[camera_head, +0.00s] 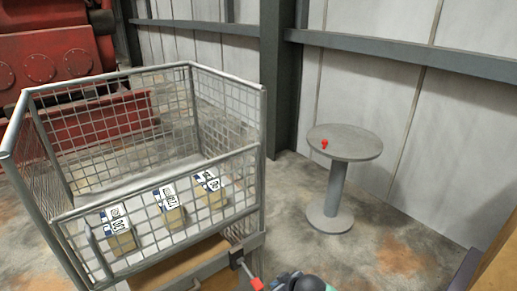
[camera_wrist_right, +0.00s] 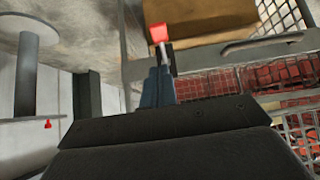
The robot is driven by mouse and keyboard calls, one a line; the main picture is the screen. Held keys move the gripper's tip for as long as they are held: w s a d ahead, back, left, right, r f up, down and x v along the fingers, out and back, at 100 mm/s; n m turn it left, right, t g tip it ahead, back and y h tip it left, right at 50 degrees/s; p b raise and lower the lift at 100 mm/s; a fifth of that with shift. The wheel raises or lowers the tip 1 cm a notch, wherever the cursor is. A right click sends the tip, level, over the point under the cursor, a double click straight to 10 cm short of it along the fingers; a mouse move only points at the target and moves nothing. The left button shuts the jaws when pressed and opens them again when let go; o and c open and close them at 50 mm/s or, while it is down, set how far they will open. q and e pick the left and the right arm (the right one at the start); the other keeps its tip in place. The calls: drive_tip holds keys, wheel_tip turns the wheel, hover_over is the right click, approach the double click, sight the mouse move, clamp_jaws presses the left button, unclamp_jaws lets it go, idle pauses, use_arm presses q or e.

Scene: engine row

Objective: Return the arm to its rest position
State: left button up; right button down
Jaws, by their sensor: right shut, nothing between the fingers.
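My right gripper (camera_head: 284,281) shows at the bottom edge of the head view, just right of a red-tipped lever (camera_head: 256,283) on the mesh cage's near corner. In the right wrist view the dark fingers (camera_wrist_right: 157,88) are together, with nothing held between them. The lever's red tip (camera_wrist_right: 158,33) shows just beyond the fingers there; I cannot tell whether they touch. Most of my right arm is out of the head view. My left gripper is in neither view.
The wire mesh cage (camera_head: 262,130) holds three labelled boxes (camera_head: 168,205) along its near side. A round grey table (camera_head: 355,145) with a small red object (camera_head: 324,143) stands at right. Red machinery (camera_head: 50,60) is behind the cage. Floor between cage and table is clear.

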drive_tip(key=w+d+f+h, duration=0.1)
drive_tip(key=w+d+h, duration=0.2)
drive_tip(key=w+d, duration=0.3)
drive_tip(key=s+d+f+m+h, duration=0.2)
drive_tip(key=s+d+f, duration=0.3)
drive_tip(key=s+f, duration=0.25)
drive_tip(key=s+f+m+g, duration=0.1)
drive_tip(key=s+f+g, duration=0.1)
drive_tip(key=s+f, duration=0.4)
drive_tip(key=s+a+f+m+g, duration=0.1)
drive_tip(key=s+f, duration=0.5)
drive_tip(key=s, duration=0.8)
drive_tip(key=s+a+f+m+g, duration=0.1)
drive_tip(key=s+f+g, duration=0.1)
drive_tip(key=s+f, duration=0.4)
drive_tip(key=s, duration=0.4)
drive_tip(key=shift+f+g+y, duration=0.3)
drive_tip(key=shift+y, duration=0.1)
drive_tip(key=shift+w+a, duration=0.15)
drive_tip(key=shift+a, duration=0.05)
